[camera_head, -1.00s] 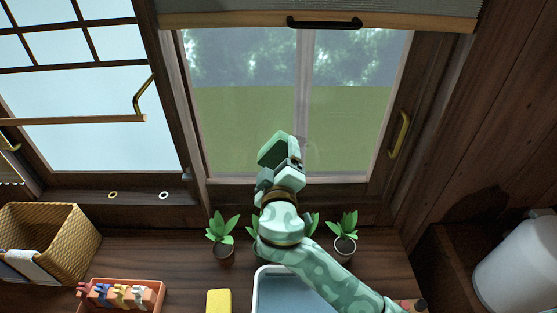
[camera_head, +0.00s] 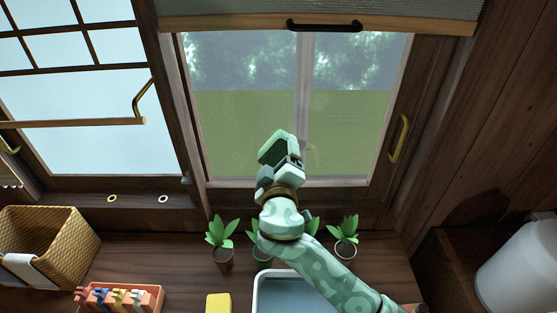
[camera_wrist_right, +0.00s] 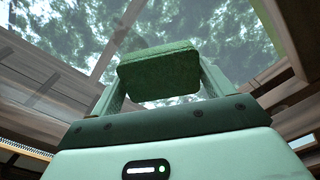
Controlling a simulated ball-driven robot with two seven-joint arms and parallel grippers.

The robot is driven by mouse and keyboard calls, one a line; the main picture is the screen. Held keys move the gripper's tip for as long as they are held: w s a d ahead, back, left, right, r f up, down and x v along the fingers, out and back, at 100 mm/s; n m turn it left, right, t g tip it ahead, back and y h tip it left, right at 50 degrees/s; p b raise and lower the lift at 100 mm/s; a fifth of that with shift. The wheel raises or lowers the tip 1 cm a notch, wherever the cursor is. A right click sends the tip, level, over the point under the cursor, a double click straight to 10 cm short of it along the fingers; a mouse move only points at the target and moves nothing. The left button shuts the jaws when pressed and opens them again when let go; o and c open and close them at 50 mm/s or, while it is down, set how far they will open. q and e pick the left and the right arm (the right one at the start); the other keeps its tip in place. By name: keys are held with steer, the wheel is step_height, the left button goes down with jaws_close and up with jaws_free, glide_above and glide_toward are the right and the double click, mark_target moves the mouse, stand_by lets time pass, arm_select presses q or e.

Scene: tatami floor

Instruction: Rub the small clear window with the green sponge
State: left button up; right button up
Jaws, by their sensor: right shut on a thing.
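The clear window (camera_head: 350,120) stands upright behind the worktop in a brown wooden frame, with a pale vertical bar in its middle. My right gripper (camera_head: 277,153) is raised in front of the lower middle of the pane. It is shut on the green sponge (camera_head: 272,149), which shows plainly between the two fingers in the right wrist view (camera_wrist_right: 160,72). The pane also shows beyond the sponge there (camera_wrist_right: 55,60). I cannot tell whether the sponge touches the glass. A faint pale patch shows on the pane just right of the gripper. My left gripper is not in view.
Potted plants (camera_head: 345,246) line the back of the worktop, close under my right arm. A blue-grey basin (camera_head: 257,300), a yellow sponge (camera_head: 218,303), a peg tray (camera_head: 157,297) and a woven basket (camera_head: 75,250) stand in front. A blind's dark handle (camera_head: 325,25) hangs above the window.

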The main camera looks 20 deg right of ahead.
steer(key=shift+w, duration=0.15)
steer(key=shift+d, duration=0.1)
steer(key=shift+s+d+p, duration=0.35)
steer(key=shift+d, duration=0.9)
steer(key=shift+s+d+p, duration=0.3)
steer(key=shift+s+d, duration=0.05)
steer(key=shift+d, duration=0.9)
steer(key=shift+s+d+p, duration=0.35)
steer(key=shift+d, duration=0.9)
steer(key=shift+w+a+b, duration=0.35)
steer(key=shift+a+b, duration=0.05)
steer(key=shift+a, duration=0.9)
steer(key=shift+w+a+b, duration=0.3)
steer(key=shift+a+b, duration=0.15)
steer(key=shift+a, duration=0.8)
steer(key=shift+w+a+b, duration=0.35)
steer(key=shift+a+b, duration=0.05)
steer(key=shift+a, duration=0.9)
steer(key=v, duration=0.6)
